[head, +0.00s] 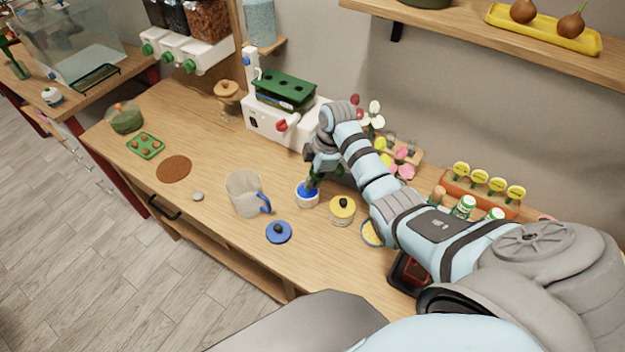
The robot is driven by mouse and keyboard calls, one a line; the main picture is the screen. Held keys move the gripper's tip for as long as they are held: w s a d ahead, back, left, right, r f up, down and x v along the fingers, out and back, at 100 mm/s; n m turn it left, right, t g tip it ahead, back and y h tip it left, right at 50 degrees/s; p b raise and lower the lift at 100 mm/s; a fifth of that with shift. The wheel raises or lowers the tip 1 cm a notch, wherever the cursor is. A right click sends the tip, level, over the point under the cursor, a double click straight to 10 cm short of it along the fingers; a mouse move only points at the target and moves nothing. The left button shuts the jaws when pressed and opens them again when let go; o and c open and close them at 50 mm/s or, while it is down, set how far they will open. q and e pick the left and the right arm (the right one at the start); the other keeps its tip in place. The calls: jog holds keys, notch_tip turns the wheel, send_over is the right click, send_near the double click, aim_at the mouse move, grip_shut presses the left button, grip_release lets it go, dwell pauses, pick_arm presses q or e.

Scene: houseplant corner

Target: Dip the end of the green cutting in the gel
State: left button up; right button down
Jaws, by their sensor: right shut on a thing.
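My right gripper (314,174) reaches down over the workbench and is shut on the green cutting (311,184). Only a short green piece of the cutting shows below the fingers. Its lower end meets the opening of a small white pot with blue gel (308,197). I cannot tell from this angle how deep the end is in the gel. A blue lid with a dark knob (278,232) lies on the bench in front of the pot. My left gripper is not in view.
A clear jug with a blue handle (244,194) stands left of the pot. A yellow-lidded jar (342,209) stands close on its right. A white machine with a green tray (284,92) is behind. The bench's front left is mostly clear.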

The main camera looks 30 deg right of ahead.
jog(key=shift+w+a+v, duration=0.15)
jog(key=shift+a+v, duration=0.05)
jog(key=shift+v, duration=0.8)
jog(key=shift+w+a+v, duration=0.15)
jog(key=shift+v, duration=0.9)
jog(key=shift+w+a+v, duration=0.2)
jog(key=shift+v, duration=0.8)
jog(key=shift+r, duration=0.2)
